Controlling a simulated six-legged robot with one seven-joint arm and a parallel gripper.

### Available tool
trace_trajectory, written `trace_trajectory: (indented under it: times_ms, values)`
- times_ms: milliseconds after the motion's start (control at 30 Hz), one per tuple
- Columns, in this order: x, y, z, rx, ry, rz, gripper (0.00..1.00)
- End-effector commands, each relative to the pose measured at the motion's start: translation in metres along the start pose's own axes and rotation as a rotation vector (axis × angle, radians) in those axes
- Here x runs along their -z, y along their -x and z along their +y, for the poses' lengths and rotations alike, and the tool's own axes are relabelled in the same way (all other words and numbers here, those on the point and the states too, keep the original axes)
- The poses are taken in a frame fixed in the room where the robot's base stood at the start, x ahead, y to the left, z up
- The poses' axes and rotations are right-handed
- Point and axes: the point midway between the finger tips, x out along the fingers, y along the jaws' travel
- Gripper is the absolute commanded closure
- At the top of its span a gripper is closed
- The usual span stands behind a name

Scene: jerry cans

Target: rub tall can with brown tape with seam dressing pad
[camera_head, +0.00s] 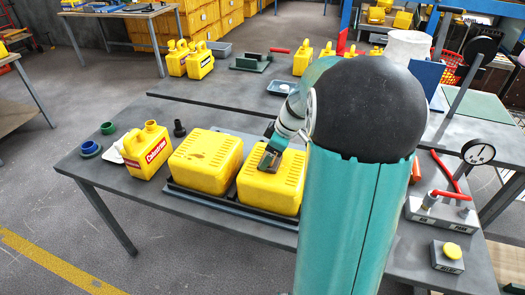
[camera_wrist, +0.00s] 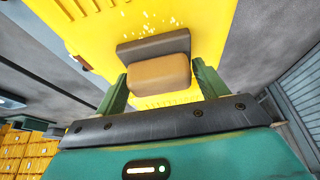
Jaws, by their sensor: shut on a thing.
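My gripper (camera_head: 268,160) is shut on the seam dressing pad, low over the right of two large yellow cans (camera_head: 272,188). In the wrist view my gripper's green fingers (camera_wrist: 160,78) grip the pad's tan block (camera_wrist: 158,76). Its grey-brown face (camera_wrist: 150,46) lies against or very close to the yellow can surface (camera_wrist: 185,20), and white specks show just beyond it. The left large yellow can (camera_head: 205,160) stands beside it in a dark tray (camera_head: 220,204). I cannot make out brown tape on either can. My arm hides part of the right can's far side.
A smaller labelled yellow can (camera_head: 147,152), a green ring (camera_head: 108,128) and a blue cup (camera_head: 90,149) stand at the table's left. A gauge (camera_head: 478,152), a red-handled fixture (camera_head: 438,207) and a yellow-button box (camera_head: 447,257) stand at the right.

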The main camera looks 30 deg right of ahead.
Motion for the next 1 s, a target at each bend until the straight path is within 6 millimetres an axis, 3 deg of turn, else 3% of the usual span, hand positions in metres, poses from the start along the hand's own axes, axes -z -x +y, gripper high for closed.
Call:
trace_trajectory:
  times_ms: [500, 1000]
  values:
    - [-0.036, 0.015, -0.002, 0.002, 0.003, 0.0, 0.49]
    - [-0.06, 0.025, -0.005, 0.003, 0.006, 0.0, 0.49]
